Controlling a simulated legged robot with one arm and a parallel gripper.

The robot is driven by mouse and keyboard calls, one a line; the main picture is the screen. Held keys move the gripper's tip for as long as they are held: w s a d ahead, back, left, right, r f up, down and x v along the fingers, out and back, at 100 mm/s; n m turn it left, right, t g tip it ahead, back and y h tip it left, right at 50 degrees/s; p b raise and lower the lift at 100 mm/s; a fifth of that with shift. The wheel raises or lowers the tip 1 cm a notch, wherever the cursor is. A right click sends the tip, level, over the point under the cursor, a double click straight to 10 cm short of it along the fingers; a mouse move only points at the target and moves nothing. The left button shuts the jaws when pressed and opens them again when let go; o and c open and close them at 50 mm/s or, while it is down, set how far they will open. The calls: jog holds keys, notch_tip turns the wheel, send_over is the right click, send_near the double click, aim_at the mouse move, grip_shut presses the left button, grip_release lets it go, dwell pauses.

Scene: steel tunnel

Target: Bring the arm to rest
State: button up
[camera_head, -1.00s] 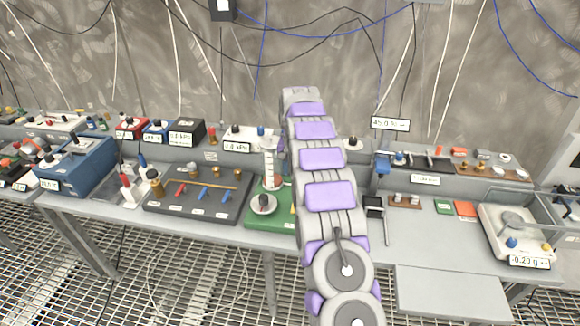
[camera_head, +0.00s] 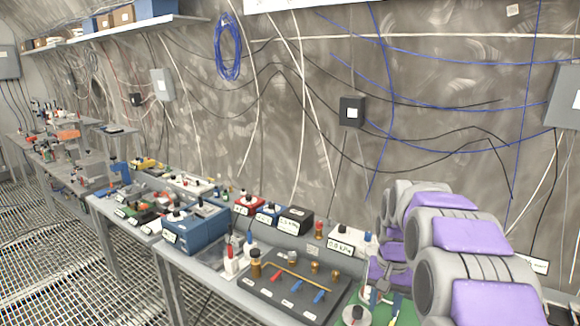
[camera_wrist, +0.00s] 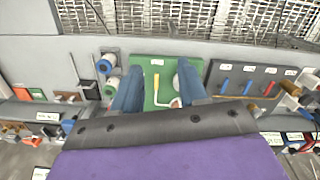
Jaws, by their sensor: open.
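My arm (camera_head: 460,240), grey with purple pads, fills the lower right of the head view and is bent, with its far end low over the bench. My gripper (camera_wrist: 158,82) shows in the wrist view with its two blue-grey fingers apart. It points down over a green board (camera_wrist: 150,62). I cannot tell the height of the fingertips above the board.
A dark board with red and blue levers (camera_head: 270,301) lies left of my arm on the bench. Blue boxes (camera_head: 195,228) stand farther left. A grey wall box (camera_head: 351,111) and cables hang on the wall behind. The grated floor (camera_head: 50,260) at left is open.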

jog(key=s+a+n, duration=0.2)
jog(key=s+a, duration=0.2)
jog(key=s, duration=1.4)
jog(key=s+a+f+n+g, duration=0.1)
jog(key=s+a, duration=0.3)
jog(key=s, duration=1.3)
jog(key=shift+s+f+n, duration=0.15)
jog(key=shift+s+n, duration=0.25)
jog(key=shift+n, duration=0.1)
